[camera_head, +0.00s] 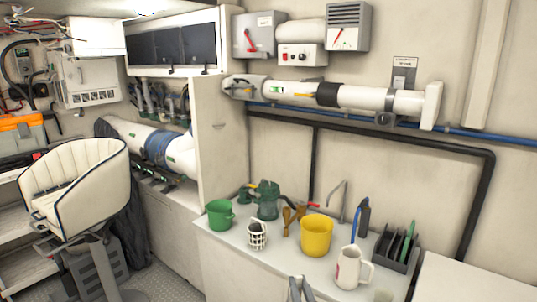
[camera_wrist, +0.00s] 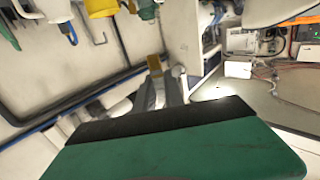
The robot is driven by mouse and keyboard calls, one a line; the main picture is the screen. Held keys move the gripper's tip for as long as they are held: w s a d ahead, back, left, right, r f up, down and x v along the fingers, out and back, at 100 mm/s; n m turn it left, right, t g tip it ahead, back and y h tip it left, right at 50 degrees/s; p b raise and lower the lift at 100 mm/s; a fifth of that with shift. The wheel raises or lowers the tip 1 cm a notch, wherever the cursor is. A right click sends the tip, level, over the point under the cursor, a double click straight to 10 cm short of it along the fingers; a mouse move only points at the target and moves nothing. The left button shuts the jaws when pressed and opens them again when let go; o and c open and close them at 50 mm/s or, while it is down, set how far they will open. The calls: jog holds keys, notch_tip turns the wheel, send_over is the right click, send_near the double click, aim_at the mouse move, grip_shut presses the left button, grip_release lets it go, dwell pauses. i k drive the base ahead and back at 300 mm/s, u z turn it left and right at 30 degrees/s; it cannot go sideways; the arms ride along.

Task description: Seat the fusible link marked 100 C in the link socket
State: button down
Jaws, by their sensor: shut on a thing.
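My gripper (camera_wrist: 157,86) shows in the wrist view as grey fingers beyond a green and black block. They are shut on a small brass-yellow piece (camera_wrist: 154,62), which sticks out past the fingertips. This may be the fusible link; no 100 C marking is legible. In the head view, two grey prongs at the bottom edge look like my gripper (camera_head: 300,289), in front of the counter; the held piece cannot be made out there. A grey fitting under a small label plate (camera_head: 404,62) is on the wall above the white pipe. I cannot tell which part is the link socket.
The counter (camera_head: 225,245) holds a green cup (camera_head: 220,215), a yellow bucket (camera_head: 316,236), a white mug (camera_head: 350,268) and a dark rack (camera_head: 396,250). A white pipe (camera_head: 360,97) and a dark pipe (camera_head: 420,143) run along the wall. A seat (camera_head: 85,180) stands at left.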

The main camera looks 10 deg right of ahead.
aim_at(266, 57)
jog(key=u, duration=0.75)
jog(key=i, duration=0.75)
jog(key=u, duration=1)
jog(key=i, duration=0.95)
jog(key=z, duration=0.5)
jog(key=i, duration=0.95)
jog(key=z, duration=0.8)
